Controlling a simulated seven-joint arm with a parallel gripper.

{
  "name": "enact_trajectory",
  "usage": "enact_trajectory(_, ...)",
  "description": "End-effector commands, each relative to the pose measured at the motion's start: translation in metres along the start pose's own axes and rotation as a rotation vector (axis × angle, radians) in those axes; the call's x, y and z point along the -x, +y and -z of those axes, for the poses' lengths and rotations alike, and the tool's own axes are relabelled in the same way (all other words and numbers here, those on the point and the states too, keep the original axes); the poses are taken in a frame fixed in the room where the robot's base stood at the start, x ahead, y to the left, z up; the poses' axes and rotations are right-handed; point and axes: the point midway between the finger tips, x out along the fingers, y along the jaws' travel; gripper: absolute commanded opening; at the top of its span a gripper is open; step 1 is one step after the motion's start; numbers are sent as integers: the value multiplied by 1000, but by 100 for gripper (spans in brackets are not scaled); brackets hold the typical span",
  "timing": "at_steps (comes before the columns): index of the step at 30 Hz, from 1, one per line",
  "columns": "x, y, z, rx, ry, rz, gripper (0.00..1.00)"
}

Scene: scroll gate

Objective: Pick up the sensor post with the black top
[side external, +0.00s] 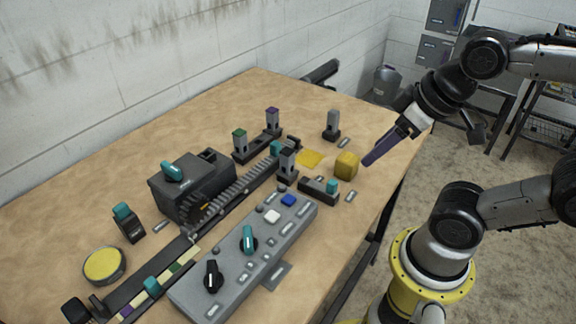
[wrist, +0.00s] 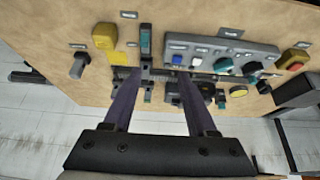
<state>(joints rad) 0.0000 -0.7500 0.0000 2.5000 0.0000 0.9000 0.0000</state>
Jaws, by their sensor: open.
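My gripper (side external: 372,159) is open and empty at the right edge of the table, above and to the right of the yellow block. In the wrist view its two dark purple fingers (wrist: 158,76) stand apart with nothing held between them. Several small posts stand upright: a lone grey post (side external: 332,122) on a dark base behind the yellow block, a grey post (side external: 288,164) by the belt's end, a green-topped post (side external: 239,143) and a purple-topped post (side external: 272,120). I cannot tell which top is black. The lone grey post also shows at left in the wrist view (wrist: 79,66).
A yellow block (side external: 346,165) and a dark base with a teal knob (side external: 319,190) lie near the gripper. A grey control panel (side external: 245,255), a conveyor (side external: 235,187) and a dark box (side external: 190,188) fill the middle. The table's far-left area is clear.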

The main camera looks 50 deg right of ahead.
Motion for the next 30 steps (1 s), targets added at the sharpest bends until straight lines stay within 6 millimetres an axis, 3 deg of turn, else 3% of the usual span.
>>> enact_trajectory(5, 0, 0, 0, 0, 0, 0, 57)
enact_trajectory(9, 0, 0, 0, 0, 0, 0, 72)
enact_trajectory(20, 0, 0, -1, -58, -3, 0, 72)
enact_trajectory(23, 4, 0, 2, -197, -4, 0, 72)
enact_trajectory(25, 14, 0, 15, -340, 8, 1, 72)
enact_trajectory(30, 20, 3, 67, -753, -48, -24, 72)
